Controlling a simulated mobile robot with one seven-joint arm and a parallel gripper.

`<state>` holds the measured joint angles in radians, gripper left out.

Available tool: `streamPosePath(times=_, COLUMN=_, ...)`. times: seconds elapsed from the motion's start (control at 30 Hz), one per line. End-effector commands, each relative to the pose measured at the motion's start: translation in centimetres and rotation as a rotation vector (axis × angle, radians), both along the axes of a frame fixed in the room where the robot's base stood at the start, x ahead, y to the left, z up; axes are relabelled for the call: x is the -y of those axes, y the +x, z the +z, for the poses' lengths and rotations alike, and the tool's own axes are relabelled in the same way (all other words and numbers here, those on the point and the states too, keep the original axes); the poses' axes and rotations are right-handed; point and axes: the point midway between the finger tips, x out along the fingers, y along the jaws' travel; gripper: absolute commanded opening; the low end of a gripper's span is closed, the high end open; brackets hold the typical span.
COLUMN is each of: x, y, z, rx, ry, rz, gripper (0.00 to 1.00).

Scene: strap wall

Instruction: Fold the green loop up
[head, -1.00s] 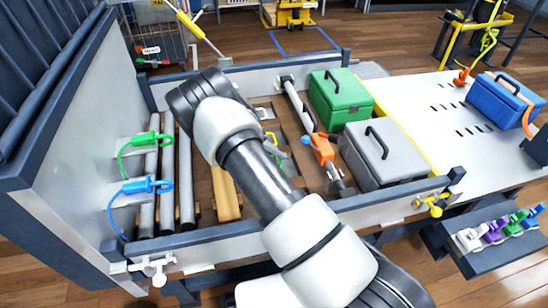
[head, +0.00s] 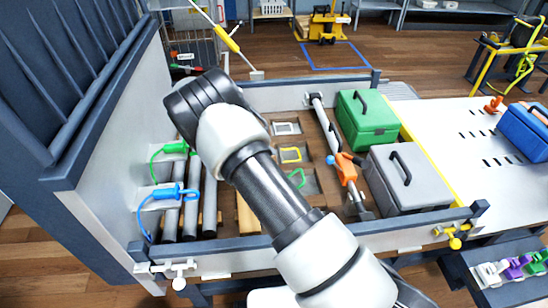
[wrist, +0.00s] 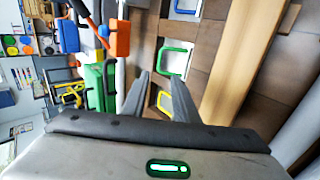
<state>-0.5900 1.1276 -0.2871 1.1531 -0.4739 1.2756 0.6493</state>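The green loop (head: 297,178) is a thin squared ring at a recess in the wooden bed floor, just right of my forearm in the head view. Whether it lies flat or tilts up is hard to tell. In the wrist view the green loop (wrist: 172,62) is ahead of the fingers, apart from them. My gripper (wrist: 160,77) is open and empty, its two dark fingers pointing towards the loops. In the head view my arm hides the gripper. A yellow loop (head: 291,155) lies beyond the green one; a blue loop (wrist: 186,6) shows in the wrist view.
A white loop (head: 286,128) lies farther back. An orange ratchet (head: 345,168) on a rail stands right of the loops, beside green (head: 366,120) and grey (head: 408,180) cases. Grey tubes (head: 209,210) and a wooden beam (head: 247,215) lie left. Low walls edge the bed.

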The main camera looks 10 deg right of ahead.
Motion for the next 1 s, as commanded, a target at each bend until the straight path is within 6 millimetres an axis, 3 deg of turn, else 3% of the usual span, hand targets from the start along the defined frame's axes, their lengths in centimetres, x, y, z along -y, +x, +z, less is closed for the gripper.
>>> streamPosePath(times=0.4, x=-0.7, y=0.0, z=0.7, rx=0.000, ry=0.001, rz=0.000, gripper=0.27)
streamPosePath(times=0.53, x=0.5, y=0.0, z=0.3, rx=0.009, ry=0.035, rz=-0.052, gripper=0.05)
streamPosePath(times=0.57, x=1.3, y=-0.1, z=0.0, rx=0.016, ry=0.061, rz=-0.093, gripper=0.00)
streamPosePath(times=0.67, x=5.1, y=-0.2, z=-1.6, rx=0.065, ry=0.201, rz=-0.310, gripper=0.00)
streamPosePath(times=0.8, x=11.0, y=0.3, z=-3.6, rx=0.209, ry=0.450, rz=-0.747, gripper=0.00)
streamPosePath(times=1.0, x=18.2, y=2.4, z=-3.9, rx=0.440, ry=0.687, rz=-1.271, gripper=0.00)
